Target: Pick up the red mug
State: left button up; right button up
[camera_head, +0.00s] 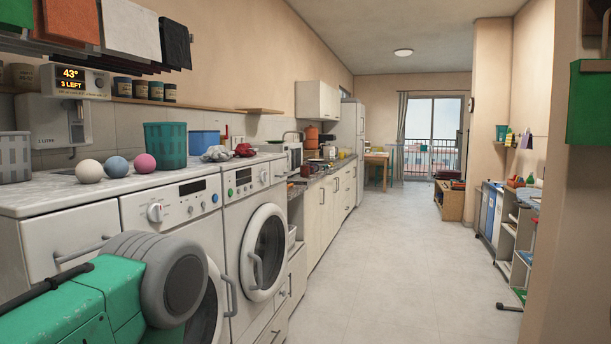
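I cannot make out a red mug for certain. A small red object (305,171) stands on the near end of the kitchen counter (318,178), too small to identify. A crumpled red item (244,150) lies on the worktop above the washing machines and looks like cloth. A green and grey part of my own arm fills the lower left, in front of the first washer. No gripper fingers show, so I see neither gripper.
Two front-loading machines (257,250) line the left side. A green basket (166,146) and several balls (117,167) sit on the worktop (45,195). Shelving (507,240) stands along the right wall. The pale floor (385,270) between is clear toward the balcony door (431,140).

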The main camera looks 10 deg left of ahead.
aim_at(304, 169)
jog(key=i+l, duration=0.15)
jog(key=i, duration=2.15)
jog(key=i+l, duration=0.2)
jog(key=i, duration=2.15)
jog(key=i+l+u, duration=0.15)
jog(key=i+u, duration=0.25)
jog(key=i+l+u, duration=1.25)
jog(key=i+l, duration=0.15)
jog(key=l, duration=0.15)
jog(key=i+l+u, duration=0.1)
jog(key=l, duration=0.25)
jog(key=i+l, duration=0.2)
jog(key=l+u, duration=0.05)
jog(key=l, duration=0.05)
